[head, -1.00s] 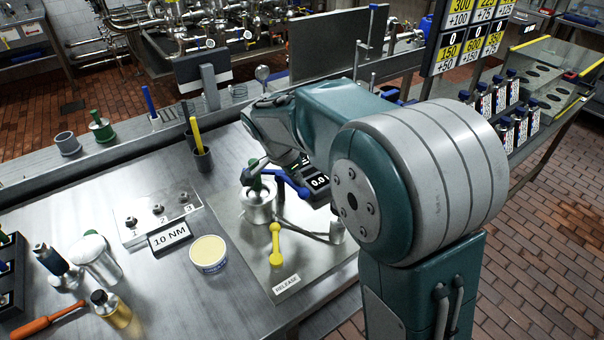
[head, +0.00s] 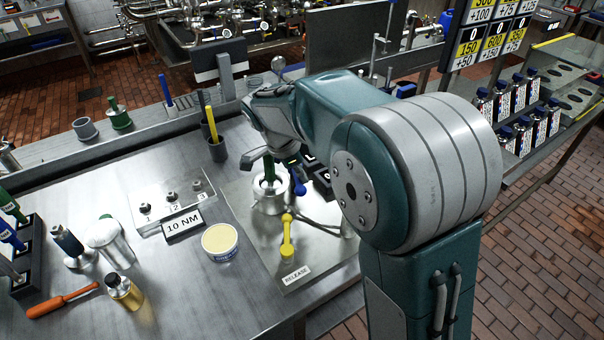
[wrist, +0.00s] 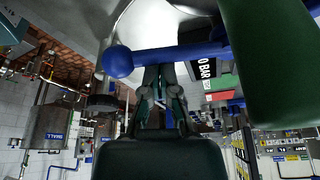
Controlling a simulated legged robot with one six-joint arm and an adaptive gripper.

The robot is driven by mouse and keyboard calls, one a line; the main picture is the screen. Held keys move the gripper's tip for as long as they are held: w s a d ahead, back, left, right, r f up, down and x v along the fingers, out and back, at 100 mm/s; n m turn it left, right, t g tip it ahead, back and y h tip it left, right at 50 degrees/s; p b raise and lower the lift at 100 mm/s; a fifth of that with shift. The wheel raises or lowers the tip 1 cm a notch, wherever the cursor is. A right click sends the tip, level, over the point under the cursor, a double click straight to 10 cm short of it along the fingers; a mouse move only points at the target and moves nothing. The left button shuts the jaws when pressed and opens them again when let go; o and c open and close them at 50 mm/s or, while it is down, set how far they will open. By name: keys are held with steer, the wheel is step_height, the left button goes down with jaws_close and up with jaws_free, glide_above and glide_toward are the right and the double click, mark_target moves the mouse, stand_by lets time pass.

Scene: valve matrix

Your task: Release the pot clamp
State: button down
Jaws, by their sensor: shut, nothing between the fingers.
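The metal pot (head: 268,205) stands on a steel plate marked RELEASE (head: 296,275), with an upright green part (head: 269,168) at its top. A blue lever (head: 298,180) with a rounded end is beside the pot, and a yellow lever (head: 287,238) stands in front of it. In the wrist view my gripper (wrist: 160,98) is shut and empty. The blue lever (wrist: 118,62) crosses just beyond its fingertips; contact cannot be told. A large green cylinder (wrist: 265,60) fills the upper right there. My arm hides the gripper in the head view.
A black digital gauge (head: 318,178) sits right of the blue lever, partly behind my arm.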

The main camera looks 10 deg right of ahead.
steer(key=d, duration=0.4)
steer(key=v, duration=1)
steer(key=shift+r, duration=0.3)
steer(key=shift+w+a, duration=0.1)
steer(key=shift+w, duration=0.05)
steer(key=s+d+f+n+t+y, duration=0.1)
steer(key=s+d+n+t+y, duration=0.1)
steer(key=s+n, duration=0.6)
steer(key=s+d+f+n+t+y, duration=0.1)
steer(key=s+d+n+t+y, duration=0.1)
steer(key=s+n, duration=0.7)
steer(key=s+d+t, duration=0.1)
steer(key=s, duration=0.6)
steer(key=shift+s+d+f, duration=0.2)
steer(key=shift+s+d, duration=0.15)
steer(key=shift+s, duration=0.05)
